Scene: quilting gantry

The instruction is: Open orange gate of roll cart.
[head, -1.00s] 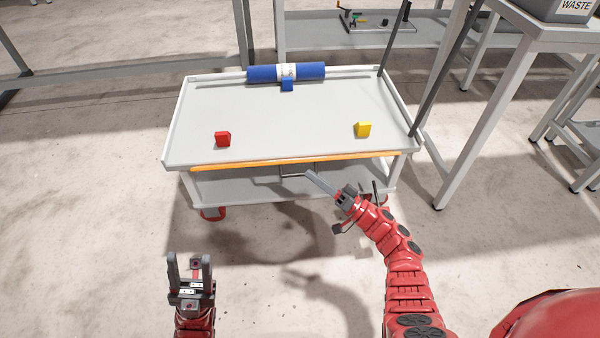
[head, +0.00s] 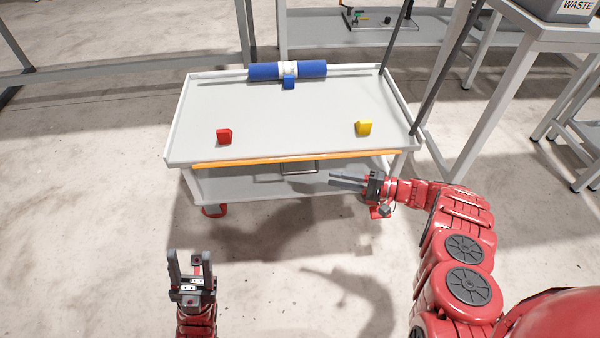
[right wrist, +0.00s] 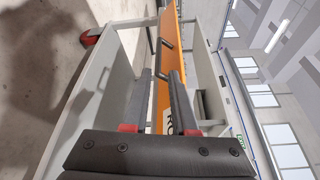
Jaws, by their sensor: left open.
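The roll cart (head: 240,110) stands ahead with a light grey top. Its orange gate (head: 230,163) shows as a thin strip along the near edge, and a metal handle (head: 300,168) juts out below it. My right gripper (head: 332,179) is open and empty, pointing left, just in front of the gate and right of the handle. In the right wrist view the orange gate (right wrist: 168,60) runs behind my parted fingers (right wrist: 160,75); I cannot tell whether they touch it. My left gripper (head: 188,256) is open and empty, low at the left, away from the cart.
A red block (head: 224,136), a yellow block (head: 364,128), a blue block (head: 290,82) and a blue roll (head: 262,72) are on the cart top. Grey table legs (head: 470,130) stand close on the right. The floor (head: 90,200) at the left is clear.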

